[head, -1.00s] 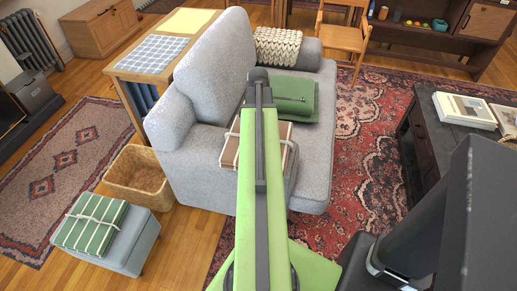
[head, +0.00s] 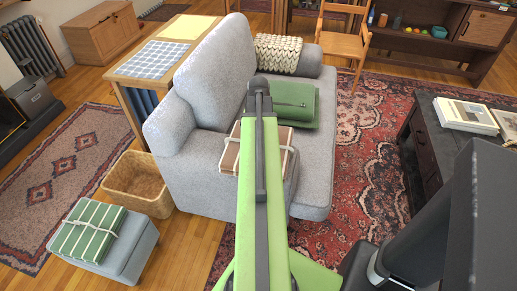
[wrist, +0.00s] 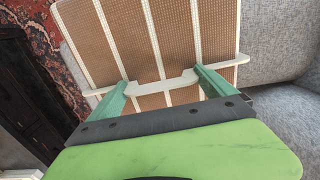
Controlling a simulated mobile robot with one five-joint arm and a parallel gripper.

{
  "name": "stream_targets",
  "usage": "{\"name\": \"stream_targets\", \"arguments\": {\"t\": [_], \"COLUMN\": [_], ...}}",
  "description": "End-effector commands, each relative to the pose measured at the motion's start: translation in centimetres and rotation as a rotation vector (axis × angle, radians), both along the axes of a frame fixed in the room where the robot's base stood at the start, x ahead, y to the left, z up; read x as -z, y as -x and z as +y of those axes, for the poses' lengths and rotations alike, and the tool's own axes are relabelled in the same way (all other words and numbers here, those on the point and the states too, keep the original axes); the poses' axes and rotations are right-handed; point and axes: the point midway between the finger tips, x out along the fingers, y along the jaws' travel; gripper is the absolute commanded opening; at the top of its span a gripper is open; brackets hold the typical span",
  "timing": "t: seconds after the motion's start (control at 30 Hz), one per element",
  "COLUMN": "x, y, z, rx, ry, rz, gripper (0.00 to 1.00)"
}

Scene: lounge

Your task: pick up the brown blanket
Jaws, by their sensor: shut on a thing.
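The brown blanket (head: 231,155) is a folded bundle with white stripes and a white band, at the near end of the grey sofa (head: 190,165). My arm covers its middle in the head view. It fills the upper middle of the wrist view (wrist: 190,35). My gripper (wrist: 168,86) is shut on the blanket at its white band, with one green finger on each side of the band's raised middle. The fingertips are hidden in the head view. I cannot tell whether the blanket touches the seat.
A green folded blanket (head: 302,106) and a cream knitted one (head: 285,54) lie farther along the sofa. A green striped blanket (head: 85,232) lies on a grey footstool (head: 132,252) beside a wicker basket (head: 136,178). A dark table (head: 433,145) stands at right.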

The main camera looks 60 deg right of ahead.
Motion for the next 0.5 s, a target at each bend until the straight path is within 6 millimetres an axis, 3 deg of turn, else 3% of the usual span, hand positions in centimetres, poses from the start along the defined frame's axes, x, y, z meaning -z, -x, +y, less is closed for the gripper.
{"name": "stream_targets", "arguments": {"t": [0.27,0.5], "x": [-0.6,-3.6], "y": [0.0,0.0], "z": [0.0,0.0], "rx": [0.001,0.001], "ry": [0.000,0.000], "rz": [0.000,0.000], "gripper": [0.21,0.21]}}
